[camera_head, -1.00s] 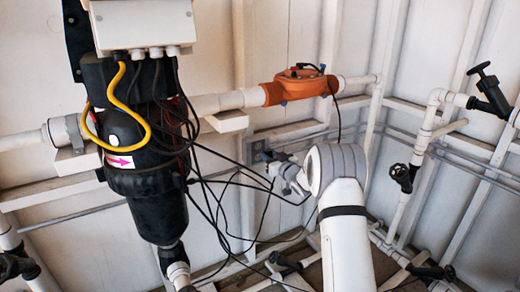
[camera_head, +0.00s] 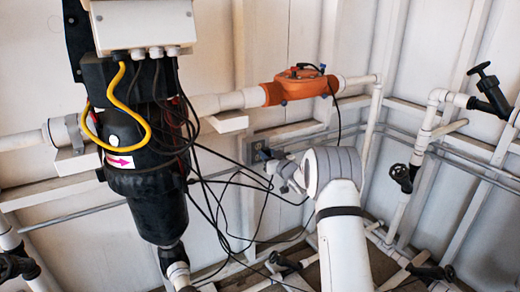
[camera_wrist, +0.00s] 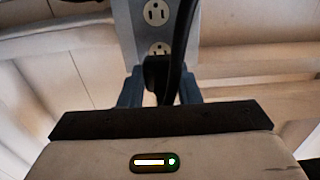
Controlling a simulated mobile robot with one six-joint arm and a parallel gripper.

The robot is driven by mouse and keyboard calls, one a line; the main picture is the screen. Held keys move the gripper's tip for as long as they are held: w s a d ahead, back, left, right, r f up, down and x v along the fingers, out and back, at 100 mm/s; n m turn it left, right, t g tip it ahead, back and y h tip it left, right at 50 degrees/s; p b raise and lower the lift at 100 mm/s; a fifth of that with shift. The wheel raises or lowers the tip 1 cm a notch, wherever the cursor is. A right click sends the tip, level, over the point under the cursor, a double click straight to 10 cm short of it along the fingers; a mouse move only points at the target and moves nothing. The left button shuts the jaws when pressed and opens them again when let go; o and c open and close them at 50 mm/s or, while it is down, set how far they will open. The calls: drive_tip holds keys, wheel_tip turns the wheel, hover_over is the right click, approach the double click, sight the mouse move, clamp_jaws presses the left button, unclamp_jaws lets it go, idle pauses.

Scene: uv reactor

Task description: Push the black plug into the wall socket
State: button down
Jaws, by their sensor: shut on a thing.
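The wall socket (camera_wrist: 156,14) is a grey box with two pale outlets, one above the other, in the wrist view. In the head view the socket box (camera_head: 258,145) is on the wall behind my gripper. The black plug (camera_wrist: 156,72) is upright between my blue-grey fingers, and my gripper (camera_wrist: 158,90) is shut on it. The plug's upper end overlaps the lower part of the lower outlet (camera_wrist: 159,48). I cannot tell whether its prongs touch or enter the slots, as they are hidden. In the head view my gripper (camera_head: 277,168) is close to the box.
Several loose black cables (camera_head: 222,190) hang left of my gripper from the black reactor (camera_head: 145,180). A white pipe with an orange unit (camera_head: 298,86) runs above. Pipes and valves stand at the right.

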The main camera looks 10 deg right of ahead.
sight(263, 150)
drive_tip(key=shift+x, duration=2.15)
idle(0.8)
drive_tip(key=c, duration=1)
unclamp_jaws()
